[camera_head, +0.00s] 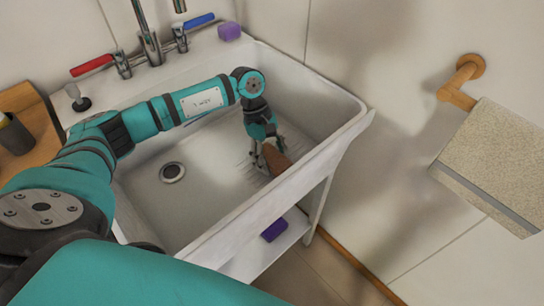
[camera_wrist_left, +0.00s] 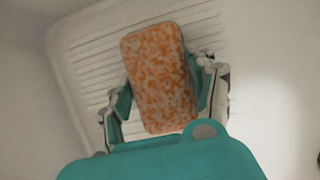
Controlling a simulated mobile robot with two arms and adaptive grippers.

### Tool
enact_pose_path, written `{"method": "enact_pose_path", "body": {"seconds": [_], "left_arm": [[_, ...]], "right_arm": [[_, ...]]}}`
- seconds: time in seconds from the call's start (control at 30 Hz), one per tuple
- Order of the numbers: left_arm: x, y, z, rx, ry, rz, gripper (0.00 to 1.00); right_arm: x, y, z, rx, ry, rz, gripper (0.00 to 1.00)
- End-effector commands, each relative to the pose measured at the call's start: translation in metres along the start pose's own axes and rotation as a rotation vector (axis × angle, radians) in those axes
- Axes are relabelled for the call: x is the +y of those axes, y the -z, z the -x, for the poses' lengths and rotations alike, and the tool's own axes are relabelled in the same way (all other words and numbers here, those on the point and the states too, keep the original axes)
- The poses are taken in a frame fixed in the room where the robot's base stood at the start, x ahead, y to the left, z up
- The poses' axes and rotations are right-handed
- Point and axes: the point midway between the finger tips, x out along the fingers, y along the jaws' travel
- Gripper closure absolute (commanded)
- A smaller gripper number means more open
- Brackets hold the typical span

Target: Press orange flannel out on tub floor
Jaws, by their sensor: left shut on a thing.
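The orange flannel shows in the left wrist view (camera_wrist_left: 160,80) as a mottled orange and white rounded rectangular pad. In the head view the flannel (camera_head: 276,160) is a small brownish-orange patch at the right of the white tub (camera_head: 340,108). My left gripper (camera_head: 266,156) reaches down into the tub and is shut on the flannel, with a finger on each side of it in the left wrist view (camera_wrist_left: 165,98). The ribbed part of the tub floor lies behind the flannel. I cannot tell whether the flannel touches the floor. My right gripper is not in view.
A drain (camera_head: 172,172) is in the tub floor at left. Taps with a red handle (camera_head: 92,65) and a blue handle (camera_head: 199,20) stand at the back. A purple block (camera_head: 229,31) sits on the rim.

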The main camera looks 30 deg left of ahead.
Motion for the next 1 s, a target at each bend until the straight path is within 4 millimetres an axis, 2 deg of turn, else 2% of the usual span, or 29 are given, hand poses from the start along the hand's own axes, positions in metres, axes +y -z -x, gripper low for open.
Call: {"method": "enact_pose_path", "body": {"seconds": [0.83,1.0], "left_arm": [[-0.0024,0.0023,-0.0035,0.003,0.008,0.004,0.67],[-0.0019,-0.0012,0.0051,0.003,0.006,0.003,0.67]], "right_arm": [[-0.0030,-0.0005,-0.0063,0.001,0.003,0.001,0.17],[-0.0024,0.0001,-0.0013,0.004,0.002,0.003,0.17]]}}
